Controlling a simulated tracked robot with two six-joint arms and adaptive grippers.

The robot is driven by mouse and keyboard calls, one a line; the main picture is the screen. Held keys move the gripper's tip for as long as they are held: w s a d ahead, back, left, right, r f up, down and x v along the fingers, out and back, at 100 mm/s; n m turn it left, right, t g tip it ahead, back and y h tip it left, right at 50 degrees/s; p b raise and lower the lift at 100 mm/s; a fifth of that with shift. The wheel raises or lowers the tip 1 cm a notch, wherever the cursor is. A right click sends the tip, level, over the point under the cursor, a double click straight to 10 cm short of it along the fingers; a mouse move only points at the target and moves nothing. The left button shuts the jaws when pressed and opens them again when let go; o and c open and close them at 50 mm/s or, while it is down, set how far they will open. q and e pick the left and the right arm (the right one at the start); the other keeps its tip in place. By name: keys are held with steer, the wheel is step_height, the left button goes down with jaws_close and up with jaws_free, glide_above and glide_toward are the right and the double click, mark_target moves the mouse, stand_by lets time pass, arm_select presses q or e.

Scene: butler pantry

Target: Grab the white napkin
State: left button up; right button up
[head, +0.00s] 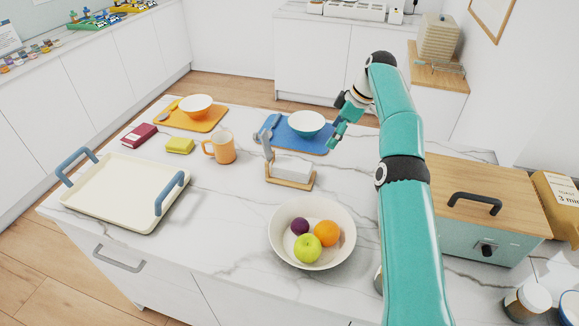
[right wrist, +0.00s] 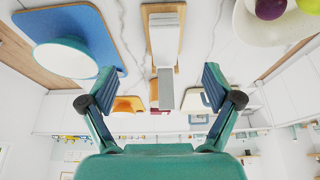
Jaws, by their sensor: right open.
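A stack of white napkins (head: 292,167) lies in a low wooden holder (head: 288,182) in the middle of the marble counter. A narrow grey upright piece (head: 267,147) stands at the holder's left end. The napkins (right wrist: 164,44) also show in the right wrist view, at upper middle, with the wooden holder (right wrist: 174,12) around them. My right gripper (head: 341,134) is open and empty, above and to the right of the napkins, near the blue placemat. Its two spread fingers (right wrist: 162,84) show in the right wrist view, not touching the napkins. My left gripper is out of view.
A blue placemat with a teal bowl (head: 306,123) lies behind the napkins. A fruit bowl (head: 285,247) is in front. A cream tray (head: 118,193) is at far left, a bread box (head: 465,240) at right.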

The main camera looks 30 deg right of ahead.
steer(key=b, duration=0.1)
glide_above(308, 167)
steer(key=s+d, duration=0.2)
step_height(308, 167, down, 8)
steer(key=shift+x, duration=0.85)
steer(key=x, duration=0.1)
steer(key=p+x, duration=0.1)
steer(key=x, duration=0.2)
steer(key=shift+s+a, duration=0.1)
steer(key=shift+a, duration=0.15)
steer(key=shift+f, duration=0.25)
steer(key=c, duration=1.2)
